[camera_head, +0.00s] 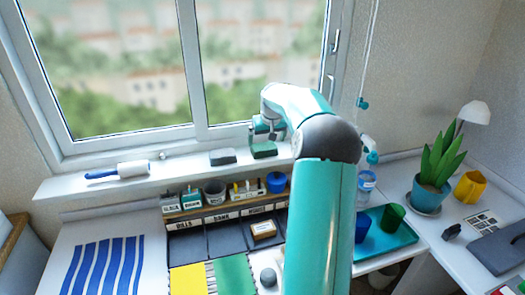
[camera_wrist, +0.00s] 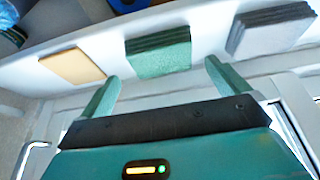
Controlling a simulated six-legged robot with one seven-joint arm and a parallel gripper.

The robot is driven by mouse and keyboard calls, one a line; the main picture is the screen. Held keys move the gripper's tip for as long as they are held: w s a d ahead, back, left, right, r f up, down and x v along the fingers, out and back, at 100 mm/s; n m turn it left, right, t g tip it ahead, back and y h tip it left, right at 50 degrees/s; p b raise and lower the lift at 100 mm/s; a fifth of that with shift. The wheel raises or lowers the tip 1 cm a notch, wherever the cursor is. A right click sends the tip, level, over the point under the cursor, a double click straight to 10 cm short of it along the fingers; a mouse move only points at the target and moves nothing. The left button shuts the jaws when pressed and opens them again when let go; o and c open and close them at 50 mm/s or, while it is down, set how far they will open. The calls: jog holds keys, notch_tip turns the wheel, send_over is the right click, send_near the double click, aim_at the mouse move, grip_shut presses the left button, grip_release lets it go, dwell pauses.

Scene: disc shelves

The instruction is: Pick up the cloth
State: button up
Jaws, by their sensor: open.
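Three flat cloth-like pieces lie in a row on the white windowsill; I cannot tell which one the task calls the cloth. In the wrist view they are a layered grey piece (camera_wrist: 270,29), a green piece (camera_wrist: 158,53) and a thin tan-yellow piece (camera_wrist: 72,66). In the head view the grey piece (camera_head: 222,157) and green piece (camera_head: 263,150) show, and my arm hides the tan one. My gripper (camera_wrist: 161,72) is open and empty. Its fingers point toward the green piece, one toward each side of it. The gripper also shows just above the green piece in the head view (camera_head: 266,130).
The window stands right behind the sill (camera_head: 110,181). A blue-handled roller (camera_head: 125,170) lies on the sill to the left. Below are labelled bins, small pots and a blue cup (camera_head: 276,182). A teal tray (camera_head: 400,240) with cups, a bottle (camera_head: 366,185) and a potted plant (camera_head: 432,185) stand right.

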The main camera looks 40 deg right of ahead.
aim_at(264, 147)
jog(key=x, duration=0.5)
jog(key=shift+w+f, duration=0.25)
jog(key=shift+f, duration=0.1)
jog(key=shift+c, duration=0.4)
jog(key=c, duration=0.6)
